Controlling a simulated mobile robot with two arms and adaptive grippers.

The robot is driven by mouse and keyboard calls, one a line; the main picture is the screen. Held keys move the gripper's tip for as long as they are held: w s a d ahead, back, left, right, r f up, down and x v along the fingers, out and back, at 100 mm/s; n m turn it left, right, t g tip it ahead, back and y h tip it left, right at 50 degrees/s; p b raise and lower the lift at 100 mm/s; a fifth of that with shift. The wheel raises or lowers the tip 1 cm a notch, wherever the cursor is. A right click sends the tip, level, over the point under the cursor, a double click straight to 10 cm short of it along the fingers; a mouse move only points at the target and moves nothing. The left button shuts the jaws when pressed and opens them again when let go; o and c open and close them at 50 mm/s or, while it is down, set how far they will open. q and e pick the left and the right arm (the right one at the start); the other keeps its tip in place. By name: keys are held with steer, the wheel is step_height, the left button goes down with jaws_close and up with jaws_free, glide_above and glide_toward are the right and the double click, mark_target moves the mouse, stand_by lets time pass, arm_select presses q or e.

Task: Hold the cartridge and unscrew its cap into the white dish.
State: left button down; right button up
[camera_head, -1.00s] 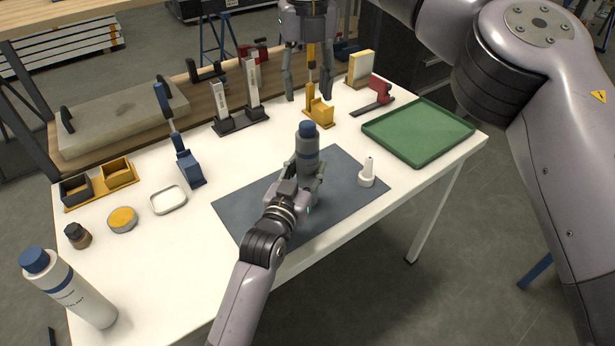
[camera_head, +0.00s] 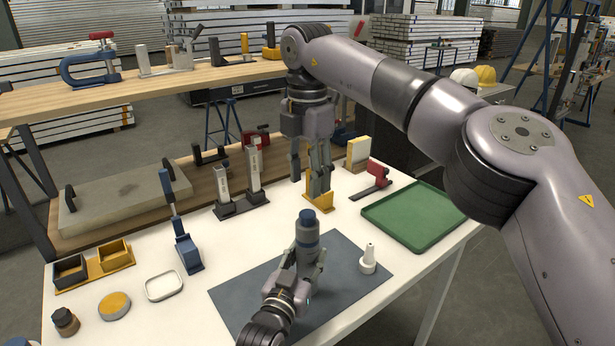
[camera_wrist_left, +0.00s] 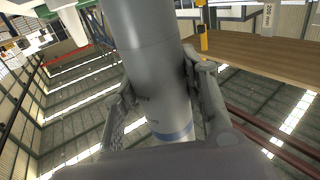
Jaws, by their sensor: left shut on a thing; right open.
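My left gripper (camera_head: 306,260) is shut on the cartridge's body. In the left wrist view the cartridge (camera_wrist_left: 150,65) is a grey cylinder with a blue band, between the two fingers (camera_wrist_left: 160,95). Whether its base touches the mat is hidden. My right gripper (camera_head: 308,178) is open and empty, pointing down behind the cartridge, apart from the cap. The white dish (camera_head: 164,284) lies on the table to the left, its inside looking empty.
The dark mat (camera_head: 240,300) lies under the cartridge, with a white nozzle (camera_head: 368,260) at its right. A yellow stand (camera_head: 322,202) is close by my right gripper. A green tray (camera_head: 415,217) is at right. A blue-based tool (camera_head: 187,250) stands behind the dish.

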mark_target(307, 213)
steer(key=m, duration=1)
steer(key=shift+f, duration=4.05)
steer(key=shift+c, duration=0.3)
jaws_close()
